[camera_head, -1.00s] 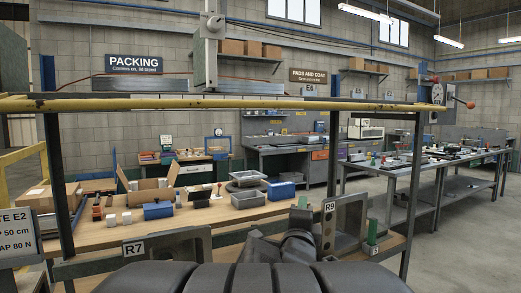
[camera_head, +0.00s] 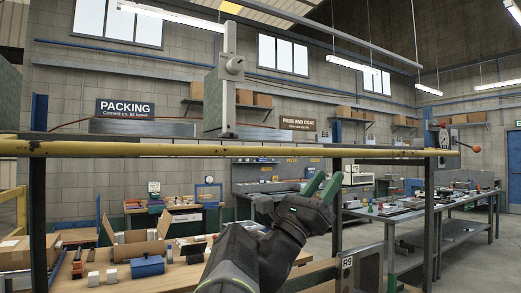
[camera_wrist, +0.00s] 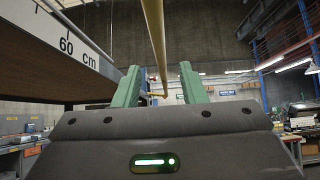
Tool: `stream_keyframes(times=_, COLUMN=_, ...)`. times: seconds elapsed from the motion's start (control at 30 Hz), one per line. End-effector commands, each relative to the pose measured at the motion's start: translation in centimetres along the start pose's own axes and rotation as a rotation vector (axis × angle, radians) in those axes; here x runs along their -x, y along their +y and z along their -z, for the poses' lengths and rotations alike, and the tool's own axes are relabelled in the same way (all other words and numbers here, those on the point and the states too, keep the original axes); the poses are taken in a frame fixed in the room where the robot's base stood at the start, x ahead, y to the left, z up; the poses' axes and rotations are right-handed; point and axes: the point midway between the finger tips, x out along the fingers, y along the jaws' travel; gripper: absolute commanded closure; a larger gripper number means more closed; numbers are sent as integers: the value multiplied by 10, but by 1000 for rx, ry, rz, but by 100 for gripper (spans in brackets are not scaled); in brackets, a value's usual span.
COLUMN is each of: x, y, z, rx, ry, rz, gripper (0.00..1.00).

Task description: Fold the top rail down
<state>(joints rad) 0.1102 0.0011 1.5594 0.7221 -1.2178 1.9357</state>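The top rail (camera_head: 190,149) is a long yellow bar with worn dark patches, spanning the head view at about mid-height. It lies level in front of the workbench, with dark uprights below it. My gripper (camera_head: 323,184) has green fingers and appears just below the rail, right of centre in the head view. In the wrist view the fingers (camera_wrist: 158,72) are apart with nothing between their tips. A yellow bar (camera_wrist: 156,45) runs lengthwise through the gap between them in that picture, seemingly beyond the tips. I cannot tell how far the gripper is from the rail.
A red-knobbed lever (camera_head: 472,149) sits at the rail's right end. A grey upright with a clamp (camera_head: 229,85) rises behind the rail. A scale strip marked 60 cm (camera_wrist: 80,45) is close on the wrist view's left. A blue box (camera_head: 147,266) sits on the bench.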

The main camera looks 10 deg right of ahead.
Motion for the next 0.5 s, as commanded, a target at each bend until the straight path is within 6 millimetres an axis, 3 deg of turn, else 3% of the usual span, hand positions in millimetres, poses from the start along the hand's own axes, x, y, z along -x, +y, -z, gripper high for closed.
stream_keyframes(times=0.03, x=-15, y=-1, z=-2, rx=4, ry=0, rz=4, gripper=62)
stream_keyframes(times=0.2, x=-51, y=-1, z=-2, rx=3, ry=0, rz=3, gripper=62)
stream_keyframes(times=0.5, x=-86, y=0, z=0, rx=3, ry=1, rz=-1, gripper=62)
